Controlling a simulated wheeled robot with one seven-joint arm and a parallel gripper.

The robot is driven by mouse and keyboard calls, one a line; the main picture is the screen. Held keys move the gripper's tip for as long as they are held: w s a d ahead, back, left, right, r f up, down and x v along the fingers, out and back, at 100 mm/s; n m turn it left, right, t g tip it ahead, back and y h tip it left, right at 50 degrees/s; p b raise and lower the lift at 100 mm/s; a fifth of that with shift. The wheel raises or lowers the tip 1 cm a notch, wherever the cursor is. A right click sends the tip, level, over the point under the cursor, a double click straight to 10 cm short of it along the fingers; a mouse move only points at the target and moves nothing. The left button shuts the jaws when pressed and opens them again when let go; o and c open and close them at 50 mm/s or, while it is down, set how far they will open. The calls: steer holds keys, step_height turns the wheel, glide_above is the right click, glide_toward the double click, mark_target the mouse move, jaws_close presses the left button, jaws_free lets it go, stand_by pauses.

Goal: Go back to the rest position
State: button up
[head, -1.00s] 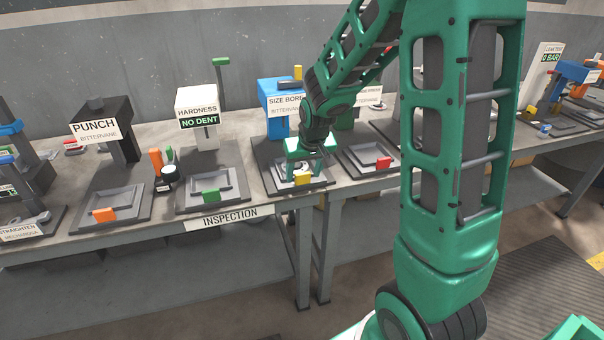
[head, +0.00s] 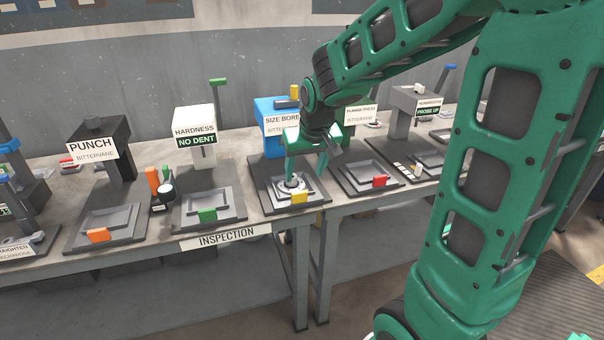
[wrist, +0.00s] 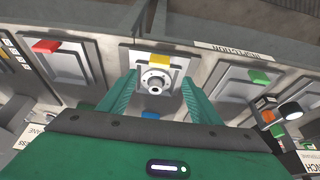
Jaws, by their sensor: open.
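My gripper (head: 306,174) is open and empty above the tray of the blue size bore station (head: 272,112). A round metal part with a central hub (head: 291,183) sits in that tray, behind its yellow tab (head: 299,197). In the wrist view the same part (wrist: 155,80) lies beyond and between my two open fingers (wrist: 158,98), apart from them. My arm reaches in from the right of the head view.
The punch station (head: 95,150) and the white hardness station (head: 194,124), reading NO DENT, stand to the left. The flange press tray with a red tab (head: 379,181) is just right.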

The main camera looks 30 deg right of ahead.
stand_by(0.3)
steer(key=s+d+m+g, duration=0.2)
steer(key=s, duration=1.2)
steer(key=s+d+m+g+y, duration=0.1)
steer(key=s+d+m+g, duration=0.1)
steer(key=s, duration=1.3)
steer(key=shift+s+d+g, duration=0.2)
steer(key=shift+d+g, duration=0.1)
steer(key=shift+d, duration=0.45)
steer(key=shift+w+f, duration=0.25)
steer(key=shift+w, duration=0.4)
